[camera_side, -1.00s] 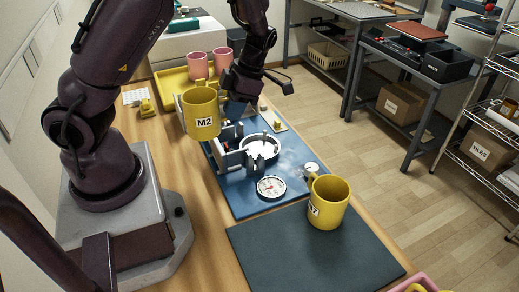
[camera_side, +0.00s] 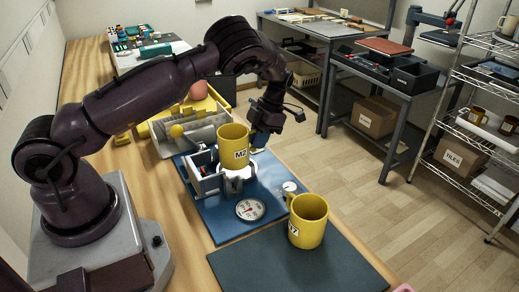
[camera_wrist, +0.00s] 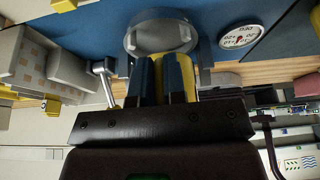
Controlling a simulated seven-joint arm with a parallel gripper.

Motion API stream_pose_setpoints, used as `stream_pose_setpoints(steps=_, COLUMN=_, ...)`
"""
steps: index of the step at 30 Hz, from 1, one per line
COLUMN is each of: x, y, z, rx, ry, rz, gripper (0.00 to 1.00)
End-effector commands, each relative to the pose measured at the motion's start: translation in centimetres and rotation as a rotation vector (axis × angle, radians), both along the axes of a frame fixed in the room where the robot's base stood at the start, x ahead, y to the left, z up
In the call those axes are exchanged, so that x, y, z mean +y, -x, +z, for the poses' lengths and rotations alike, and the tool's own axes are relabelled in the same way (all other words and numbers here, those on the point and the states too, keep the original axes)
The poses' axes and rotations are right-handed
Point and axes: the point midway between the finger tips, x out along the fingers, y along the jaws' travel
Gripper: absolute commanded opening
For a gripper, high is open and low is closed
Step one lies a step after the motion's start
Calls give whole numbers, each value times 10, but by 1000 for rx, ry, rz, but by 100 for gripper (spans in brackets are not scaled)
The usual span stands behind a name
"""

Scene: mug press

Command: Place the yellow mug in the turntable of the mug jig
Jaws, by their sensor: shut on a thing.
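The yellow mug marked M2 (camera_side: 232,144) is upright in the side view, over the turntable (camera_side: 238,185) of the mug jig (camera_side: 205,181). Whether its base touches the turntable I cannot tell. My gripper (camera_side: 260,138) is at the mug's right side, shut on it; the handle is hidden. In the wrist view my blue fingertips (camera_wrist: 162,72) have a strip of the yellow mug (camera_wrist: 172,65) between and behind them. The round turntable (camera_wrist: 160,48) shows just beyond. A second yellow mug, marked 7 (camera_side: 308,226), stands on the dark mat (camera_side: 290,265) in front.
A round dial (camera_side: 250,209) lies on the blue board (camera_side: 220,222) in front of the jig, with a small white disc (camera_side: 289,187) to its right. A grey divided tray (camera_side: 190,135) and a yellow tray (camera_side: 219,103) with a pink mug (camera_side: 199,91) are behind.

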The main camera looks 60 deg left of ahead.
Motion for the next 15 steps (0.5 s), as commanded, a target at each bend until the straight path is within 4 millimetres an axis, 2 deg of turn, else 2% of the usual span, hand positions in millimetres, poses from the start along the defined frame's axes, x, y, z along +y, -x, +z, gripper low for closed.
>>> stream_pose_setpoints(steps=5, x=3, y=-6, z=-9, rx=2, ry=1, rz=0, gripper=0)
stream_pose_setpoints(steps=11, x=3, y=-6, z=-37, rx=3, ry=1, rz=0, gripper=0)
stream_pose_setpoints(steps=15, x=3, y=-7, z=-39, rx=0, ry=0, rz=0, gripper=0)
